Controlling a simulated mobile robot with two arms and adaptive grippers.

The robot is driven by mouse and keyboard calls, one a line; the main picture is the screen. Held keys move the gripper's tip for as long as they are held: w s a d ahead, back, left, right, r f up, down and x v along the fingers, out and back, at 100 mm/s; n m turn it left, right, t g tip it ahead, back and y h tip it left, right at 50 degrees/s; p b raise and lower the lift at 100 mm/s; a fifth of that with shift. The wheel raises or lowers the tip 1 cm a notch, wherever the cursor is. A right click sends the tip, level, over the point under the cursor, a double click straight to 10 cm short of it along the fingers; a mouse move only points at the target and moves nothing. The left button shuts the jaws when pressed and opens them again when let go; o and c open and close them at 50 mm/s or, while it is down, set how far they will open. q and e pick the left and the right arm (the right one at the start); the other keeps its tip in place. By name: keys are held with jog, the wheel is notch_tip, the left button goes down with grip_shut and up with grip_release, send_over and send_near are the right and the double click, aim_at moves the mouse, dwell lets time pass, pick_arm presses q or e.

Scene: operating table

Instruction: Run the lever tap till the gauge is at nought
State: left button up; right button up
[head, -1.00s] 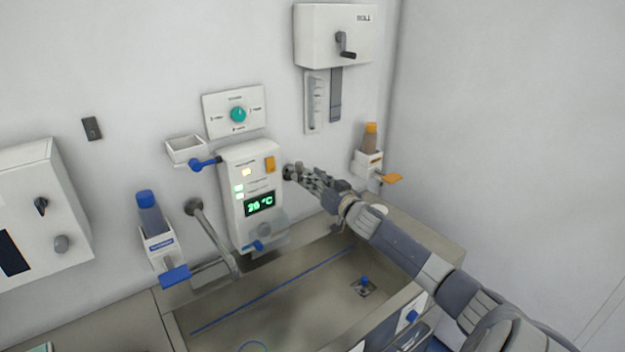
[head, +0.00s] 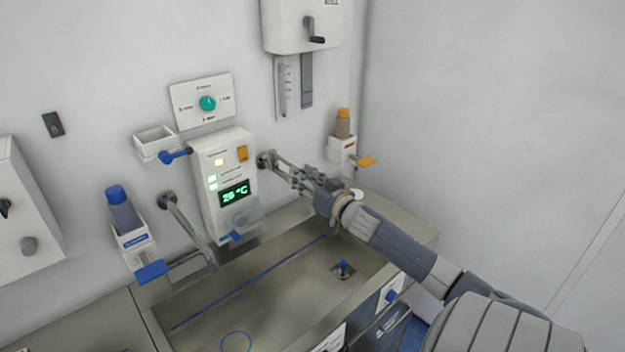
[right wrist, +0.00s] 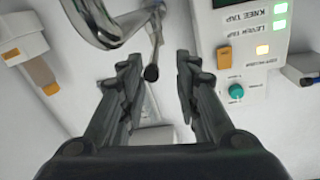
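The lever tap shows in the right wrist view as a chrome spout (right wrist: 100,22) with a thin lever (right wrist: 154,55) ending in a dark knob. My right gripper (right wrist: 157,68) is open, and the knob appears between its fingertips without visible contact on either side. In the head view my right gripper (head: 276,164) is close to the wall, just right of the control panel (head: 208,205), and hides most of the tap. A vertical scaled gauge (head: 285,88) hangs above; its level is too small to read. My left gripper is not in view.
The panel display (head: 234,194) reads about 26 °C; its lamps are lit. A steel basin (head: 265,300) lies below. Another spout (head: 190,228) is left of the panel. A blue-capped dispenser (head: 124,215) and an orange-capped dispenser (head: 343,125) flank them.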

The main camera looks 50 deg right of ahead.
jog(key=shift+s+a+r, duration=0.1)
jog(key=shift+s+a, duration=0.1)
jog(key=shift+s, duration=0.55)
jog(key=shift+s+a+f, duration=0.1)
jog(key=shift+s+a, duration=0.05)
jog(key=shift+s, duration=0.65)
jog(key=shift+s+a+r, duration=0.1)
jog(key=shift+s+a, duration=0.1)
jog(key=shift+s, duration=0.55)
jog(key=shift+c, duration=0.2)
